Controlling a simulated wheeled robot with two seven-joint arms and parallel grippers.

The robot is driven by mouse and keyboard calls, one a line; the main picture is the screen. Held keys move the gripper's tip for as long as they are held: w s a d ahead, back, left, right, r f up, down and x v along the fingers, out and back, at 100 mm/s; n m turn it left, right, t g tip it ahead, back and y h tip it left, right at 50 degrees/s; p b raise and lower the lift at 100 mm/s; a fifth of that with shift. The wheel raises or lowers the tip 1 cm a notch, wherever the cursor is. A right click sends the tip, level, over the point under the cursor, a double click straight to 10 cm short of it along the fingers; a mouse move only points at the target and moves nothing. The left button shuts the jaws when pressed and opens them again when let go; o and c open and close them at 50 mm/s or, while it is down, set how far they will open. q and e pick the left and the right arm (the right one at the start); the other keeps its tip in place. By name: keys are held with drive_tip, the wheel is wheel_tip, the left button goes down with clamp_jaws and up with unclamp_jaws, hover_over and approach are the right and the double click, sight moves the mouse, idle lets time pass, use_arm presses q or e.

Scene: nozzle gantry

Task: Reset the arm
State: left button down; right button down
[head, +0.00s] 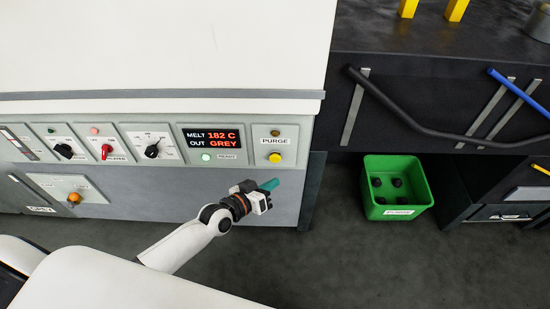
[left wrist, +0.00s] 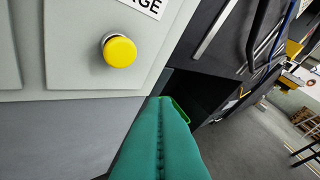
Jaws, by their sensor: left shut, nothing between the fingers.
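My left gripper (head: 269,185) has teal fingers, shut with nothing between them. In the head view it is in front of the machine's grey lower panel, below the purge button. The fingers also fill the bottom middle of the left wrist view (left wrist: 160,135). The yellow purge button (head: 275,157) is on the control panel and stands up and left of the fingers in the left wrist view (left wrist: 119,51). My fingers appear apart from it. My right gripper is in neither view.
The machine's display (head: 211,139) reads MELT 182 C, OUT GREY, with a lit green lamp (head: 206,157) below. A green bin (head: 397,211) with several dark lumps stands on the floor. A dark hose (head: 430,126) hangs along the dark bench. The floor between is clear.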

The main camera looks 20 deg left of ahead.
use_arm(q)
drive_tip(key=s+a+f+g+y+p, duration=0.1)
drive_tip(key=s+a+f+g+y, duration=0.2)
drive_tip(key=s+f, duration=0.7)
drive_tip(key=s+a+f+g+y+p, duration=0.25)
drive_tip(key=s+a+f, duration=0.3)
drive_tip(key=f, duration=0.85)
drive_tip(key=s+f+m+g, duration=0.1)
drive_tip(key=s+f+g, duration=0.2)
drive_tip(key=s, duration=1)
drive_tip(key=s+f+m+g+y, duration=0.1)
drive_tip(key=s+f+g, duration=0.2)
drive_tip(key=s, duration=0.9)
wheel_tip(320, 180, down, 3)
drive_tip(key=shift+s+d+r+p, duration=0.1)
drive_tip(key=shift+s+d+p, duration=0.05)
drive_tip(key=shift+s+p, duration=0.3)
drive_tip(key=shift+w+g, duration=0.1)
drive_tip(key=shift+g, duration=0.15)
